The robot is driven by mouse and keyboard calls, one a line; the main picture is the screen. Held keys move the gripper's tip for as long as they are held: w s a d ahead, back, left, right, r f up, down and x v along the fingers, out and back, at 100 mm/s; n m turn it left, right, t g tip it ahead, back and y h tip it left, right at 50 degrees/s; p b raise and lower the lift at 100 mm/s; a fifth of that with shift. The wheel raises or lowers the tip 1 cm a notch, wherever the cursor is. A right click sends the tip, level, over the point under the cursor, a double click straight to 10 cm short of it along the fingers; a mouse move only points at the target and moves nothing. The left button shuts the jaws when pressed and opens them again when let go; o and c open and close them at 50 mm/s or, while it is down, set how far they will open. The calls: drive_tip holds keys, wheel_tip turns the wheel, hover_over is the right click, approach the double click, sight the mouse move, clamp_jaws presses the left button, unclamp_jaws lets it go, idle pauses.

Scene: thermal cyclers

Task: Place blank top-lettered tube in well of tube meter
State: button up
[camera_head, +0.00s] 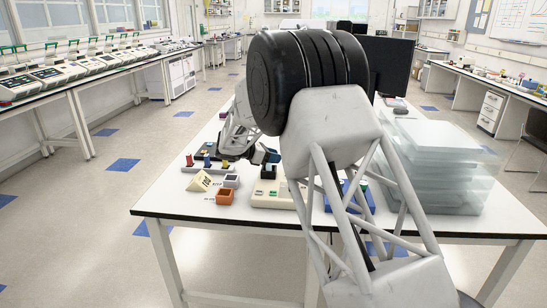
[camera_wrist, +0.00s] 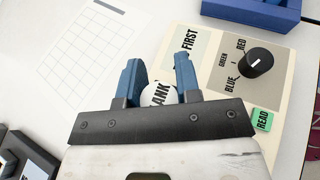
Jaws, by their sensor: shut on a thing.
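My gripper (camera_wrist: 158,72) has two blue fingers shut around a tube with a white round top (camera_wrist: 158,95). The letters "ANK" show on the top; the rest is covered by a finger and the gripper bar. The tube's lower part is hidden. The beige meter panel (camera_wrist: 289,82) lies to the right, with a "FIRST" label, a black dial marked RED, GREEN and BLUE, and a green READ button. I cannot see its well in the wrist view. In the head view my gripper (camera_head: 263,156) is small above the table beside the beige meter (camera_head: 268,202), partly hidden by my arm.
Stacked clear boxes (camera_head: 437,165) stand on the right. A gridded sheet (camera_wrist: 92,42) lies left of the fingers.

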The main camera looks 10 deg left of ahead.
drive_tip(key=shift+f, duration=0.15)
drive_tip(key=o, duration=0.9)
drive_tip(key=shift+r, duration=0.2)
drive_tip(key=v, duration=1.2)
drive_tip(key=shift+f, duration=0.15)
